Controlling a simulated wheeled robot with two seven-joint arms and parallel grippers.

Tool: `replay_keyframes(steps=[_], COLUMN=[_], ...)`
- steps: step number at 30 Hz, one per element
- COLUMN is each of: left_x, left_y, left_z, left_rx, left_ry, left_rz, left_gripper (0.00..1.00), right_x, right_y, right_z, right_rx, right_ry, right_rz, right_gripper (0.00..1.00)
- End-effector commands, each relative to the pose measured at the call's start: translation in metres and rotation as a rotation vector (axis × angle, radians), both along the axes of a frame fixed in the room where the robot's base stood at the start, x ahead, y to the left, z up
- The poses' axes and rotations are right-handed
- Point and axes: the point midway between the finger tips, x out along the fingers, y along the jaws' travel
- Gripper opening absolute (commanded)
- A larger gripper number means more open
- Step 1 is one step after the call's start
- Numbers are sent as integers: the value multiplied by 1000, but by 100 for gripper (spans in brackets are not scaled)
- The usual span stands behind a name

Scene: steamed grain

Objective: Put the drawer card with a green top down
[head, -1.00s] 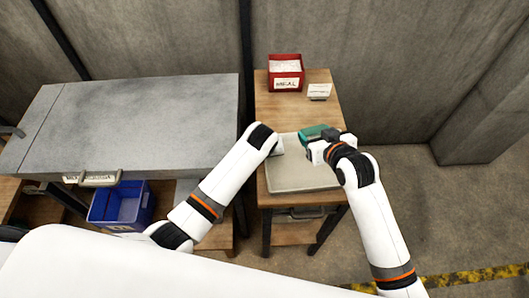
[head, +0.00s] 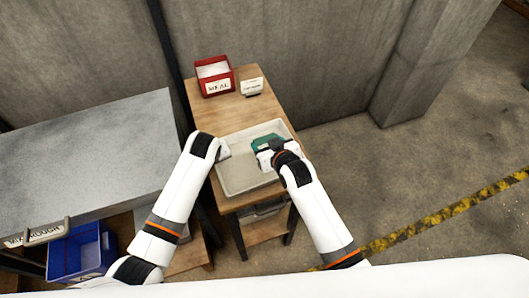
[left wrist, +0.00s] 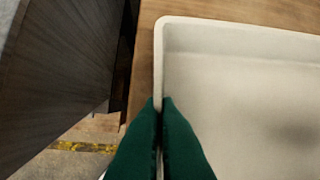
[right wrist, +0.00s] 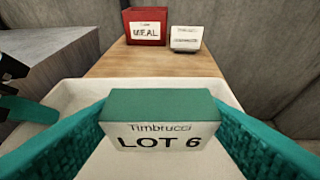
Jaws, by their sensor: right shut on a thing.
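The drawer card, a block with a green top and a white face reading "Timbrucci LOT 6" (right wrist: 160,125), is between the teal fingers of my right gripper (right wrist: 160,140). In the head view the card's green top (head: 264,139) shows over the pale tray (head: 240,187), just beyond my right gripper (head: 272,148). I cannot tell whether the card touches the tray floor. My left gripper (head: 222,149) is at the tray's left wall. In the left wrist view its green fingertips (left wrist: 161,103) are closed together on the tray's rim (left wrist: 158,60).
A red box labelled "MEAL" (head: 214,77) and a small white card holder (head: 251,86) stand at the back of the wooden table (head: 222,112). A grey cabinet (head: 85,150) and a blue bin (head: 80,252) are at the left. Bare wood lies behind the tray.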

Motion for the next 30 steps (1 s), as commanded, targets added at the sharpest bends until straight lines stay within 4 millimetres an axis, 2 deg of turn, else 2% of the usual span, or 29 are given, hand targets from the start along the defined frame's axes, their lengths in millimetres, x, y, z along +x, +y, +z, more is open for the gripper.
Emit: replay_keyframes(steps=[10, 22, 23, 24, 27, 30], left_x=[0, 0, 0, 0, 0, 0], left_y=[0, 0, 0, 0, 0, 0], left_z=[0, 0, 0, 0, 0, 0], left_rx=[0, 0, 0, 0, 0, 0], left_ry=[0, 0, 0, 0, 1, 0], left_rz=[0, 0, 0, 0, 0, 0], left_gripper=[0, 0, 0, 0, 0, 0], right_x=[1, 1, 0, 0, 0, 0], right_y=[0, 0, 0, 0, 0, 0], right_z=[-42, -47, -47, -47, -47, -47], right_rx=[0, 1, 1, 1, 1, 1], right_ry=[0, -1, -1, -1, -1, -1], right_rz=[0, 1, 1, 1, 1, 1], right_gripper=[40, 40, 66, 73, 85, 85])
